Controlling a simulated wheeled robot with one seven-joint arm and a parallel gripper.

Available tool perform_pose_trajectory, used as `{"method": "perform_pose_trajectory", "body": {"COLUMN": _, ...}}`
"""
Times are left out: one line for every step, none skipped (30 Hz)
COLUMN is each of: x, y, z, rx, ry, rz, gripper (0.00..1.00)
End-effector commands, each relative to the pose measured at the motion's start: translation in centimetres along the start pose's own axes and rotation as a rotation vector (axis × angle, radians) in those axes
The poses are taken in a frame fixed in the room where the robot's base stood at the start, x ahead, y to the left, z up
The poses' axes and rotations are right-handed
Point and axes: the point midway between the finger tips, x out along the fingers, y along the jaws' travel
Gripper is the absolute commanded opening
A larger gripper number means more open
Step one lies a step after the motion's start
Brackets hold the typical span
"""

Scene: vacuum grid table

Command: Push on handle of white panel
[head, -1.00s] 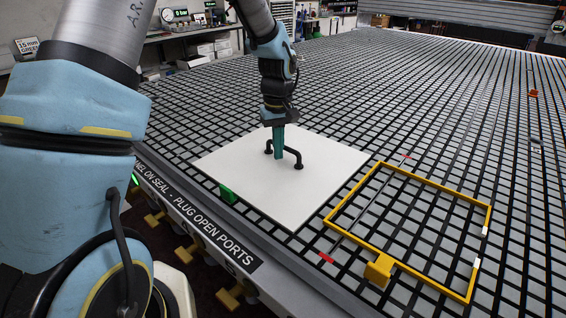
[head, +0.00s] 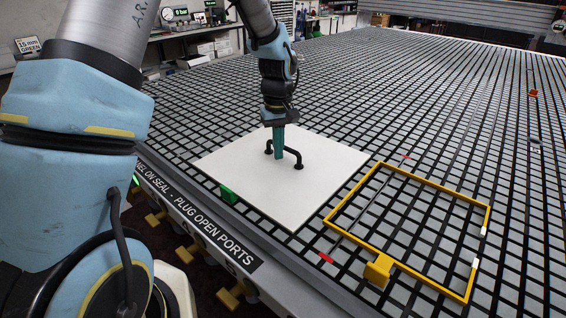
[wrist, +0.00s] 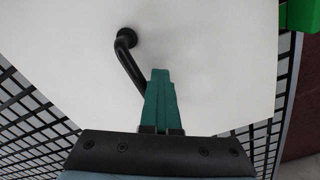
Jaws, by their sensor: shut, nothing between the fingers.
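The white panel (head: 265,205) lies flat on the grid table near its front edge. Its black handle (head: 293,157) stands up from the middle as a bar on two feet. My gripper (head: 279,155) is shut and empty, with its green fingers pointing down at the handle. In the head view the fingers overlap the handle's bar; whether they touch it cannot be told. In the wrist view the shut green fingers (wrist: 160,95) lie beside the handle (wrist: 128,55) and hide part of it. The panel (wrist: 215,60) fills most of that view.
A yellow frame (head: 402,262) lies on the grid right of the panel, with a thin rod with red ends (head: 326,257) across its left part. A green block (head: 228,194) sits at the panel's front left edge. The grid table (head: 430,110) is mostly clear behind.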

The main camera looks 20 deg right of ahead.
Motion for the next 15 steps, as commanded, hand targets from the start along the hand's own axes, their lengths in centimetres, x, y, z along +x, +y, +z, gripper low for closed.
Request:
{"method": "perform_pose_trajectory", "body": {"x": -0.2, "y": 0.5, "z": -0.2, "rx": 0.002, "ry": 0.009, "rz": 0.011, "gripper": 0.0}}
{"method": "perform_pose_trajectory", "body": {"x": -0.2, "y": 0.4, "z": -0.2, "rx": 0.002, "ry": 0.009, "rz": 0.011, "gripper": 0.0}}
{"method": "perform_pose_trajectory", "body": {"x": -0.2, "y": 0.4, "z": -0.2, "rx": 0.002, "ry": 0.009, "rz": 0.011, "gripper": 0.0}}
{"method": "perform_pose_trajectory", "body": {"x": -0.2, "y": 0.3, "z": -0.1, "rx": 0.002, "ry": 0.009, "rz": 0.01, "gripper": 0.0}}
{"method": "perform_pose_trajectory", "body": {"x": -0.2, "y": 0.2, "z": -0.1, "rx": 0.002, "ry": 0.009, "rz": 0.01, "gripper": 0.0}}
{"method": "perform_pose_trajectory", "body": {"x": -0.2, "y": 0.0, "z": 0.1, "rx": 0.002, "ry": 0.008, "rz": 0.009, "gripper": 0.0}}
{"method": "perform_pose_trajectory", "body": {"x": -0.2, "y": -0.2, "z": 0.1, "rx": 0.002, "ry": 0.007, "rz": 0.009, "gripper": 0.0}}
{"method": "perform_pose_trajectory", "body": {"x": -0.2, "y": -0.4, "z": 0.3, "rx": 0.001, "ry": 0.007, "rz": 0.008, "gripper": 0.0}}
{"method": "perform_pose_trajectory", "body": {"x": -0.1, "y": -0.6, "z": 0.4, "rx": 0.001, "ry": 0.006, "rz": 0.007, "gripper": 0.0}}
{"method": "perform_pose_trajectory", "body": {"x": -0.1, "y": -0.8, "z": 0.5, "rx": 0.001, "ry": 0.006, "rz": 0.007, "gripper": 0.0}}
{"method": "perform_pose_trajectory", "body": {"x": -0.1, "y": -1.0, "z": 0.6, "rx": 0.0, "ry": 0.005, "rz": 0.006, "gripper": 0.0}}
{"method": "perform_pose_trajectory", "body": {"x": -0.1, "y": -1.2, "z": 0.7, "rx": 0.0, "ry": 0.005, "rz": 0.005, "gripper": 0.0}}
{"method": "perform_pose_trajectory", "body": {"x": -0.1, "y": -1.4, "z": 0.8, "rx": 0.0, "ry": 0.004, "rz": 0.005, "gripper": 0.0}}
{"method": "perform_pose_trajectory", "body": {"x": -0.1, "y": -1.6, "z": 0.9, "rx": -0.001, "ry": 0.004, "rz": 0.004, "gripper": 0.0}}
{"method": "perform_pose_trajectory", "body": {"x": -0.1, "y": -1.8, "z": 1.0, "rx": -0.001, "ry": 0.003, "rz": 0.004, "gripper": 0.0}}
